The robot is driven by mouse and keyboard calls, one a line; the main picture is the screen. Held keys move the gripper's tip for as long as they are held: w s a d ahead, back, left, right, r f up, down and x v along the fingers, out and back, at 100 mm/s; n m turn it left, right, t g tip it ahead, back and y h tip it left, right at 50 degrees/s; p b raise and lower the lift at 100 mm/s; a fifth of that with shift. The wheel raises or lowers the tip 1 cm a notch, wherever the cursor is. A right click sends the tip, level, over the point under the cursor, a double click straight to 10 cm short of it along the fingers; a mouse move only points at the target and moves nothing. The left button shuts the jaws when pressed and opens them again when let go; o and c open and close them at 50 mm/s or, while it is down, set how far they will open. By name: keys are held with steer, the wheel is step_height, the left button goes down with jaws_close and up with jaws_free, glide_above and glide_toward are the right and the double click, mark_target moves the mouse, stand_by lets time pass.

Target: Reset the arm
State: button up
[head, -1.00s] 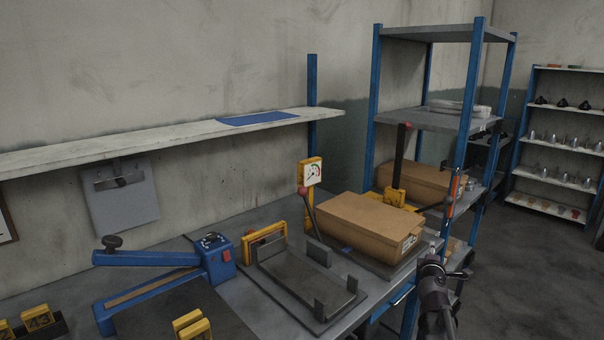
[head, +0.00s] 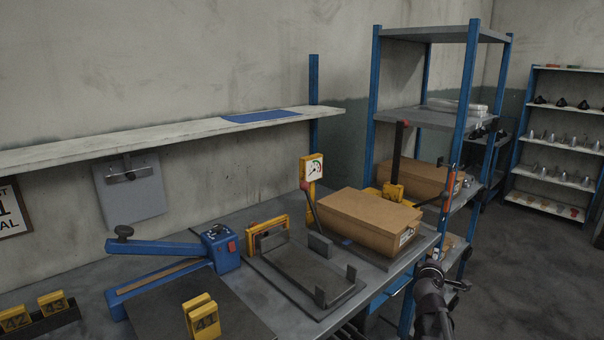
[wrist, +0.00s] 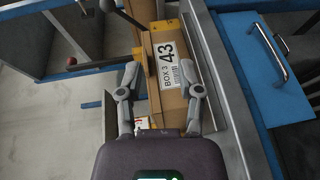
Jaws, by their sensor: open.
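My gripper (wrist: 163,82) is open, with its two grey fingers spread apart in the wrist view. Nothing is held between them. A cardboard box (wrist: 167,70) labelled "BOX 3" and "43" shows beyond and between the fingers; I cannot tell the exact gap. In the head view the dark end of my arm (head: 433,300) is at the lower right, in front of the bench edge. The closed cardboard box (head: 366,218) sits on the bench to its left.
On the bench are a blue lever tool (head: 220,248), a dark metal fixture (head: 300,270), a yellow gauge (head: 313,169) and yellow numbered blocks (head: 204,318). A blue-post rack (head: 462,110) stands behind the box. Floor (head: 530,260) is open at right.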

steer(key=s+a+f+m+g+y, duration=0.6)
steer(key=s+a+f+m+g, duration=0.55)
steer(key=s+a+f, duration=0.55)
steer(key=s+a+r+g+y, duration=0.1)
steer(key=s+a+g+y, duration=0.15)
steer(key=s+a, duration=0.3)
step_height(320, 180, up, 16)
steer(key=p, duration=1.6)
steer(key=shift+f+g+h, duration=0.15)
steer(key=shift+g+h, duration=0.15)
steer(key=shift+h, duration=0.05)
steer(key=shift+w+d+m, duration=0.1)
steer(key=shift+m, duration=0.15)
